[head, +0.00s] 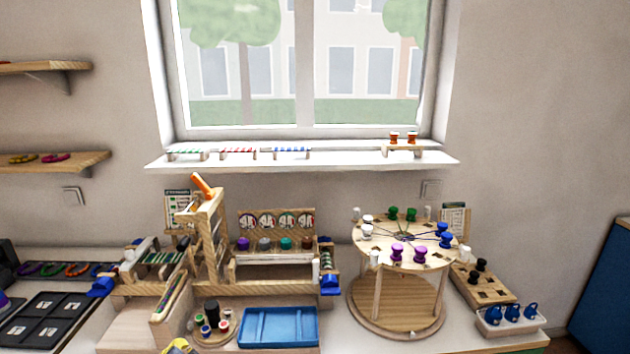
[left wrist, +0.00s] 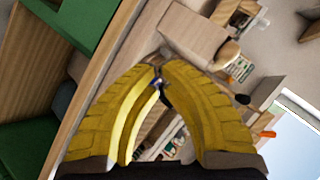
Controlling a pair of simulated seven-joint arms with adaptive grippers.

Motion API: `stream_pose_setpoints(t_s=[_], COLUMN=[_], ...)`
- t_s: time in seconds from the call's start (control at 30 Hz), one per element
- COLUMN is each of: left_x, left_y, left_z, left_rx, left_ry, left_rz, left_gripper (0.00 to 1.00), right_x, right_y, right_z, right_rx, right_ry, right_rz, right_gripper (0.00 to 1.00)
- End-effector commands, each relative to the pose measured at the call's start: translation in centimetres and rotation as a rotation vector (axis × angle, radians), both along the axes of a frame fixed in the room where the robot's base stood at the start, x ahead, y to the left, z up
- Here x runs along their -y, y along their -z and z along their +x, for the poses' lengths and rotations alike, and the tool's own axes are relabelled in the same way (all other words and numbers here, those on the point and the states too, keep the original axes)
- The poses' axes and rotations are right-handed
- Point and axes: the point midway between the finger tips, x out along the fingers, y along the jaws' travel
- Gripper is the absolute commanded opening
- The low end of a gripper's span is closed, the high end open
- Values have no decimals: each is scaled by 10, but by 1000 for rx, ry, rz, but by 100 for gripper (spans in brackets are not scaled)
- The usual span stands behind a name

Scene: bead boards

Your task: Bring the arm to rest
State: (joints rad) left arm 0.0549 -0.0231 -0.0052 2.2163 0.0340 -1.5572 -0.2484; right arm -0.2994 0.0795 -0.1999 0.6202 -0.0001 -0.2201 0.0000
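My left gripper (left wrist: 158,73) shows in the left wrist view as two curved yellow fingers. Their tips come together at the upper middle, and I make out nothing clearly held between them. A small dark and blue patch shows by the tips; I cannot tell what it is. In the head view no arm is clearly seen. A small yellow shape (head: 178,346) is cut off by the bottom edge, and I cannot tell whether it is my gripper. My right gripper is in neither view.
A round two-tier wooden stand (head: 398,329) with coloured spools stands right of the middle. A blue tray (head: 279,341) lies at the front, beside a wooden frame (head: 213,225) with an orange handle. A white box (head: 500,325) with blue pieces is at the right. The bench is crowded.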

Motion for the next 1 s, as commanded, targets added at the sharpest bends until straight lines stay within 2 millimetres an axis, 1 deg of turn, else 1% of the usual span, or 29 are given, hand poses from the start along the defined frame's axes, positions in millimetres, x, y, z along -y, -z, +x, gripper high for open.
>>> stream_pose_setpoints(t_s=[0.03, 0.07, 0.1, 0.17, 0.2, 0.27, 0.3, 0.4, 0.5, 0.6, 1.0], left_x=[-1, -1, -2, -2, -2, -2, -2, -1, 0, 0, 3], left_y=[17, 25, 35, 50, 59, 71, 78, 91, 99, 104, 116], left_z=[-22, -33, -49, -73, -90, -114, -130, -164, -189, -208, -272], left_rx=[-28, -42, -60, -88, -106, -132, -151, -186, -213, -233, -303], left_ry=[-2, -4, -7, -11, -12, -14, -16, -18, -20, -22, -23], left_rz=[2, 1, 0, -1, -4, -6, -7, -13, -18, -23, -40], left_gripper=[0, 0, 0, 0, 0, 0, 0, 0, 0, 0, 0], right_x=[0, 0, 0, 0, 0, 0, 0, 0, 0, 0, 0], right_y=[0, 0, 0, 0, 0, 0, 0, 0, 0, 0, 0], right_z=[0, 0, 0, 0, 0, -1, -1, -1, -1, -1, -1], right_rx=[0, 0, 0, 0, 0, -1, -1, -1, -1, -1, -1], right_ry=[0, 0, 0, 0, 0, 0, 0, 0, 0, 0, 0], right_rz=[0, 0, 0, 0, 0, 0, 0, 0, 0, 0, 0], right_gripper=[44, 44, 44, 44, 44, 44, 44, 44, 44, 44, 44])
